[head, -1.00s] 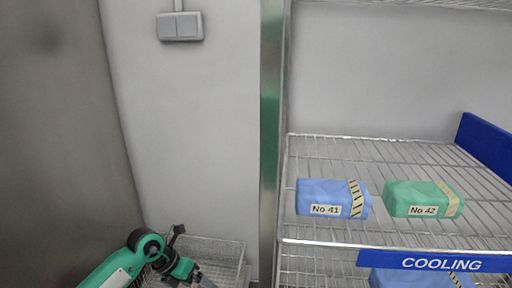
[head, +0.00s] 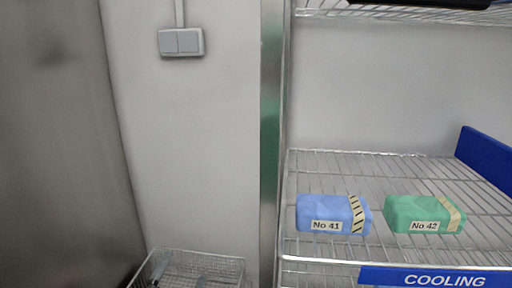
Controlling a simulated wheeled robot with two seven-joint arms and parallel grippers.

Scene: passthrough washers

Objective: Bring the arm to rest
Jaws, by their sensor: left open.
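The rest of the left arm is below the picture. My right gripper is not in view.
A wire shelf (head: 330,170) at the right holds a blue pack "No 41" (head: 325,212) and a green pack "No 42" (head: 412,211). A blue "COOLING" sign (head: 440,278) is on its front edge. A metal post (head: 270,140) stands left of it.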

